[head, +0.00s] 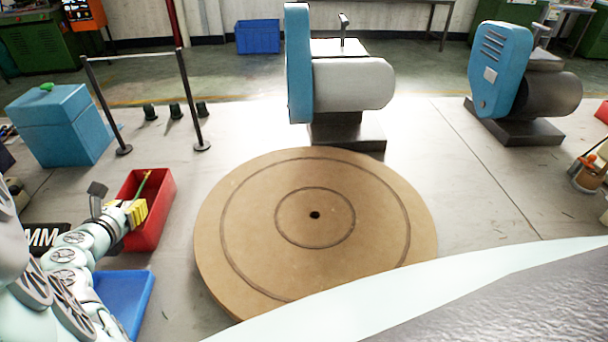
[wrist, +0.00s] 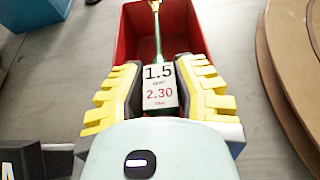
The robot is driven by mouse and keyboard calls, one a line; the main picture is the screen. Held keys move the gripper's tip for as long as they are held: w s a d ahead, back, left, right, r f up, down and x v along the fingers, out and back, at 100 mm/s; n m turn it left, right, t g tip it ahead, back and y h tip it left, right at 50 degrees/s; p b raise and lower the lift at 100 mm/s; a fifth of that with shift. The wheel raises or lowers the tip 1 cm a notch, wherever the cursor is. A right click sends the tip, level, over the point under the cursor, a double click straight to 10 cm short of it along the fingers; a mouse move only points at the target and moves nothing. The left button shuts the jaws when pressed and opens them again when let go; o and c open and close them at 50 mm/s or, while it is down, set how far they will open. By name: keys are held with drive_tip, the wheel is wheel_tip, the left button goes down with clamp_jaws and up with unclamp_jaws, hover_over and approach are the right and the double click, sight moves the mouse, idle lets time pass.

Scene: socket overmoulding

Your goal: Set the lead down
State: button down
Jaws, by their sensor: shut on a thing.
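My gripper (wrist: 160,93) has yellow ribbed fingers and is shut on the lead, by a white label marked 1.5 and 2.30 (wrist: 160,88). The lead's green stem (wrist: 157,35) runs away from the fingers to a brass-coloured end at the top of the wrist view. In the head view my gripper (head: 137,213) is at the left, over the near part of a red bin (head: 163,212), and the green lead (head: 143,184) points up over the bin. I cannot tell whether the lead touches the bin.
A blue bin (head: 138,292) lies just nearer than the red one. A blue box (head: 62,125) and a black-posted frame (head: 187,95) stand behind. A large round wooden disc (head: 315,260) lies to the right. Blue-and-grey machines (head: 345,85) stand at the back. Grey surface between bin and disc is clear.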

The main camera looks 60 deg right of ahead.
drive_tip(key=shift+f, duration=0.2)
drive_tip(key=c, duration=1.1)
unclamp_jaws()
drive_tip(key=shift+r, duration=0.1)
drive_tip(key=shift+r, duration=0.2)
drive_tip(key=p+v, duration=0.1)
drive_tip(key=v, duration=1.1)
drive_tip(key=shift+r, duration=0.4)
